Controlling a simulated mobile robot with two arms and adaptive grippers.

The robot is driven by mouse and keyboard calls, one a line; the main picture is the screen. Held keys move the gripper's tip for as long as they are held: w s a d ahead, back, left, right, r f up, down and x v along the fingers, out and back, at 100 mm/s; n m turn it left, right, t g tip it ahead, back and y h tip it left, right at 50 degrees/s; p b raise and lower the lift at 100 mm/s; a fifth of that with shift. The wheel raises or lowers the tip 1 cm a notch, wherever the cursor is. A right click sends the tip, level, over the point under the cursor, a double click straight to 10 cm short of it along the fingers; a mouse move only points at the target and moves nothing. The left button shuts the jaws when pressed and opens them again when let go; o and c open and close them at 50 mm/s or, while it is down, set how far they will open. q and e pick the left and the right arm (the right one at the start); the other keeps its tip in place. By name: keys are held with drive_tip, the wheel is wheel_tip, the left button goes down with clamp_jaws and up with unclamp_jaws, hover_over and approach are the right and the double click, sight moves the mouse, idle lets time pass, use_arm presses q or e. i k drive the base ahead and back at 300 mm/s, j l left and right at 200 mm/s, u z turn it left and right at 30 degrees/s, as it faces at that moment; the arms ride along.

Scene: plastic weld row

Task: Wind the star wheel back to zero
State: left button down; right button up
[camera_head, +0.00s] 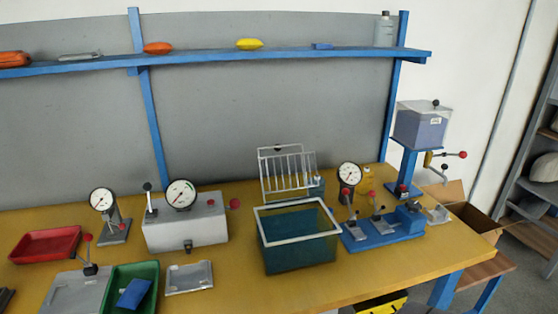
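No wheel can be told for certain as the star wheel. A hub with thin arms and a red knob (463,155) sticks out to the right below the grey hopper (422,126) on its blue stand. The dial's reading is too small to tell. Neither of my grippers is in view.
A teal tank (298,262) with a pale rim stands mid-bench. A blue fixture (385,238) with levers and a gauge (349,174) is right of it. Red tray (45,244), green tray (148,270) and another gauge (102,200) are left. A blue shelf (200,60) spans the back.

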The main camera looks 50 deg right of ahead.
sight(414, 206)
drive_tip(key=z, duration=2.3)
drive_tip(key=i+l, duration=0.1)
drive_tip(key=l, duration=0.4)
drive_tip(key=i+l, duration=0.1)
drive_tip(key=l, duration=0.4)
drive_tip(key=i+l, duration=0.1)
drive_tip(key=l, duration=0.45)
drive_tip(key=i+j+u, duration=0.05)
